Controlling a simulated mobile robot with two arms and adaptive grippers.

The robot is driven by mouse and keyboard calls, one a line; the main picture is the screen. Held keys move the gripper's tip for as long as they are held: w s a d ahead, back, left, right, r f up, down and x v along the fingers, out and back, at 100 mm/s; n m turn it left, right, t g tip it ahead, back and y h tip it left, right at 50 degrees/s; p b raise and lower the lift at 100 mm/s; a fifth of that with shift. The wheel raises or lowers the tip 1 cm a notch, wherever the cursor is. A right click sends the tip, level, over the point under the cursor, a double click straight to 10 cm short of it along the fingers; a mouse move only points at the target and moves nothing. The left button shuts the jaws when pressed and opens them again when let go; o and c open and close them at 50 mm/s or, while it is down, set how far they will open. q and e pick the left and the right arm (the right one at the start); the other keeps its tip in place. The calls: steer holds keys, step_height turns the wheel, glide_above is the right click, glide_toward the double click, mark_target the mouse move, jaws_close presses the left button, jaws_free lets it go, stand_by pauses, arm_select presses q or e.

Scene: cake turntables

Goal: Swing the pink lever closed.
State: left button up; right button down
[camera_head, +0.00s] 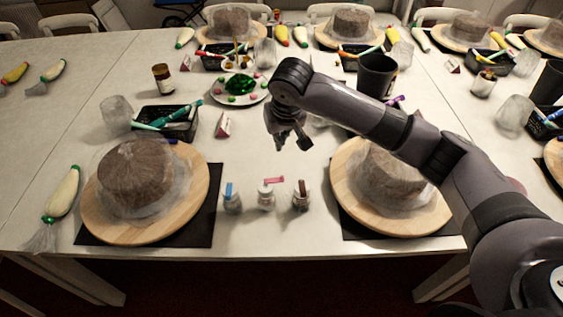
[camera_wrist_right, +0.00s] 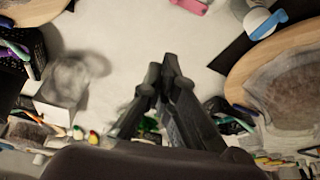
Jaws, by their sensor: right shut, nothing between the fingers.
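The pink lever (camera_head: 273,180) sits on top of the middle small clear jar (camera_head: 266,198) at the table's front. It lies roughly level and sticks out to the right over the jar's top. In the right wrist view, part of the pink lever (camera_wrist_right: 190,5) shows at the top edge, cut off by the frame. My right gripper (camera_head: 292,146) is shut and empty, above the table behind the jars and apart from the lever. Its fingertips (camera_wrist_right: 161,68) come together in the wrist view. My left gripper is not in view.
A jar with a blue lever (camera_head: 230,190) stands to the left and one with a brown lever (camera_head: 302,189) to the right. Cakes on round wooden turntables (camera_head: 95,222) flank them. A black basket (camera_head: 178,128) and a small card (camera_head: 222,124) stand behind. The table between is clear.

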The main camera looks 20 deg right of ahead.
mark_target(274, 179)
step_height(274, 179, down, 9)
steer(key=p, duration=0.2)
steer(key=shift+s+p, duration=0.25)
steer(key=shift+p, duration=0.1)
steer(key=shift+d, duration=0.1)
stand_by(0.4)
steer(key=shift+s+m+p, duration=0.2)
steer(key=shift+m+p, duration=0.2)
steer(key=shift+p, duration=0.25)
